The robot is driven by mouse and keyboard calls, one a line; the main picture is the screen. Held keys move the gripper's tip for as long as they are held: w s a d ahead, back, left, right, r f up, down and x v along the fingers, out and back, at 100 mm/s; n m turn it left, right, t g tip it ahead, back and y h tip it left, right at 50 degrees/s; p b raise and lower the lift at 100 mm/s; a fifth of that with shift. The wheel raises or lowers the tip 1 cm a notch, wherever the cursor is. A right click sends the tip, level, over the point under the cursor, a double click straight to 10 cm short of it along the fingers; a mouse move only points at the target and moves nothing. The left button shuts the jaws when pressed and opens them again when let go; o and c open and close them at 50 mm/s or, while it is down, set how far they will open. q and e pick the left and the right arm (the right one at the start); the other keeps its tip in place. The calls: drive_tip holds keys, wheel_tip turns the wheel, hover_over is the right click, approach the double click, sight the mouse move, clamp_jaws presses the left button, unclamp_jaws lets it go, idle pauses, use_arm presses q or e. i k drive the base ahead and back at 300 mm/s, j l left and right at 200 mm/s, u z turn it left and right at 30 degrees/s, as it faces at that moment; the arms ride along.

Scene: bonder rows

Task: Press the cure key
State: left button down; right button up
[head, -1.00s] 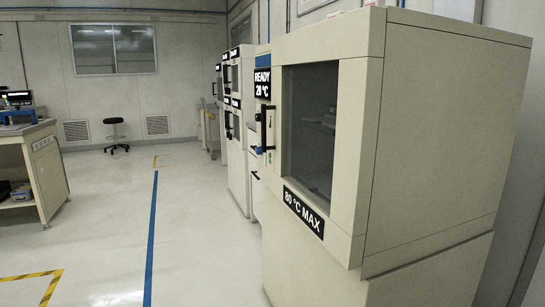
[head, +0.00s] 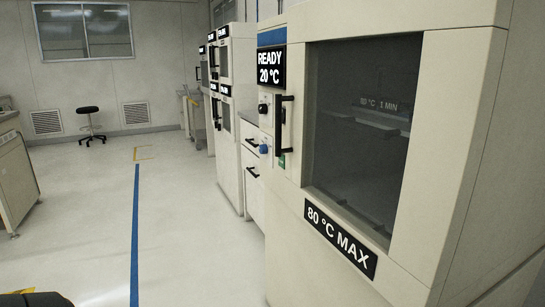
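A cream curing oven (head: 455,150) stands close on the right in the head view. Its display (head: 271,67) reads READY 20 °C. Its dark glass door (head: 362,130) is shut and has a black vertical handle (head: 278,125). Below the display are a black knob (head: 263,108) and a blue round control (head: 265,147). A small green patch (head: 282,161) shows beside the handle, partly hidden by it. I cannot tell which control is the cure key. Neither gripper is in view.
A label (head: 340,238) on the oven reads 80 °C MAX. More cabinets (head: 229,115) line the wall beyond. A bench (head: 15,175) is at the left and a black stool (head: 90,122) at the back. The aisle floor with a blue line (head: 135,225) is clear.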

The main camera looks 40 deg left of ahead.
sight(282, 159)
drive_tip(key=i+j, duration=0.1)
drive_tip(key=j, duration=0.3)
drive_tip(key=i+j, duration=0.1)
drive_tip(key=j, duration=0.35)
drive_tip(key=i+j, duration=0.1)
drive_tip(key=j, duration=0.3)
